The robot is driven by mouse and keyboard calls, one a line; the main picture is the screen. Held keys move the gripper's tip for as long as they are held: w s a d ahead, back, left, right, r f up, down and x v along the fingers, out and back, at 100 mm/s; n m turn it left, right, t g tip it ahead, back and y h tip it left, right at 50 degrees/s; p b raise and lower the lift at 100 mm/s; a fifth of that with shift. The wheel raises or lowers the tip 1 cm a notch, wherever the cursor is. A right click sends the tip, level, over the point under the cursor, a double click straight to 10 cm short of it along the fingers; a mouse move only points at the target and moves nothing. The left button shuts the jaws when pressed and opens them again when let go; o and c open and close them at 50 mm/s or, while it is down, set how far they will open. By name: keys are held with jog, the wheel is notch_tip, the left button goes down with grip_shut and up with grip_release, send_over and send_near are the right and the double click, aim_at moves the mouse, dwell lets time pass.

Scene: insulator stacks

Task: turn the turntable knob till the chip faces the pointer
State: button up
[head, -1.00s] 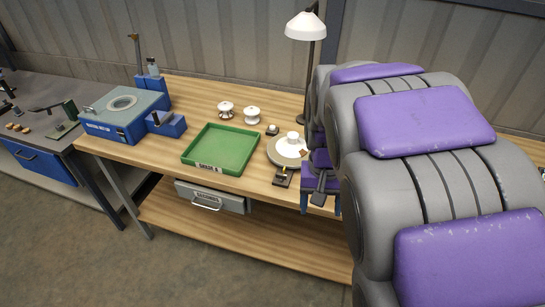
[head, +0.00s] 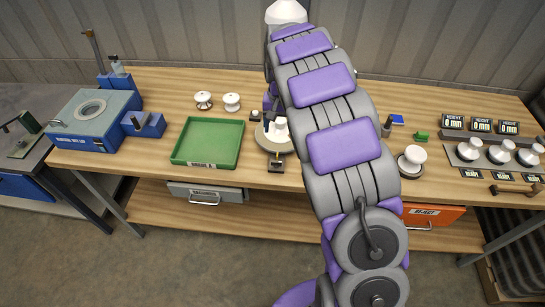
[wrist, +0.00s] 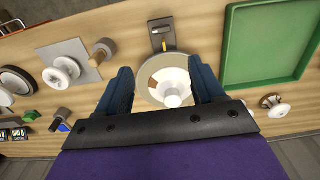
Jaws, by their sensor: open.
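The turntable (head: 262,139) is a pale round disc near the middle of the bench. It also shows in the wrist view (wrist: 148,76), below my gripper. A white insulator with a round top (wrist: 173,97) stands on it. A small dark pointer block (head: 276,163) with a yellow tip sits at the disc's front edge; it also shows in the wrist view (wrist: 160,30). My gripper (wrist: 161,66) is open, its blue fingers either side of the disc and insulator in the picture; contact cannot be told. My arm partly hides the turntable in the head view.
A green tray (head: 207,164) lies left of the turntable, with two white insulators (head: 231,102) behind it. A blue tester (head: 100,122) stands farther left. A white insulator on a dark base (head: 411,160) and height gauges (head: 480,125) stand to the right.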

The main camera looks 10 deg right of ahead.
notch_tip(320, 180, down, 5)
jog(key=d, duration=0.2)
jog(key=b, duration=0.1)
send_over(276, 161)
jog(key=a, duration=0.2)
notch_tip(276, 161, down, 6)
jog(key=shift+d+f, duration=0.1)
jog(key=shift+f, duration=0.15)
jog(key=d+f, duration=0.2)
jog(key=f, duration=0.1)
jog(key=d+f+b, duration=0.1)
jog(key=shift+d+f, duration=0.25)
jog(key=shift+f, duration=0.15)
jog(key=shift+a+f, duration=0.1)
jog(key=shift+a, duration=1.25)
jog(key=shift+c, duration=0.7)
jog(key=shift+d, duration=0.9)
jog(key=c, duration=0.4)
jog(key=shift+a, duration=0.35)
jog(key=c, duration=0.5)
